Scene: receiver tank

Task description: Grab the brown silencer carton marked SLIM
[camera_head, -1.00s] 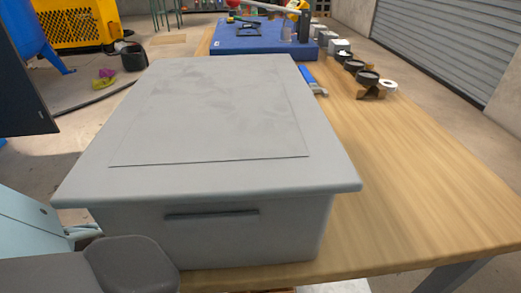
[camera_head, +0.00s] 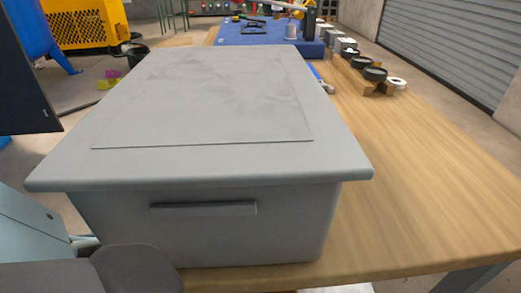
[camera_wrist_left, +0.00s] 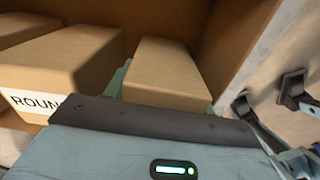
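In the left wrist view a plain brown carton (camera_wrist_left: 168,72) stands in the middle, with no label visible on the part that shows. A second brown carton (camera_wrist_left: 62,62) stands to its left, with a white label reading "ROUN", the rest cut off. My left gripper (camera_wrist_left: 165,84) has a teal finger on each side of the middle carton, close against its edges. The gripper body hides the carton's lower front, so whether the fingers press on it is unclear. No marking SLIM is readable. My right gripper is in neither view.
The cartons stand against a brown wall (camera_wrist_left: 222,40), with another carton (camera_wrist_left: 25,27) at the far left. In the head view a grey lidded box (camera_head: 210,225) covers much of the wooden table (camera_head: 430,190). A blue mat (camera_head: 255,34) lies behind. The table's right front is clear.

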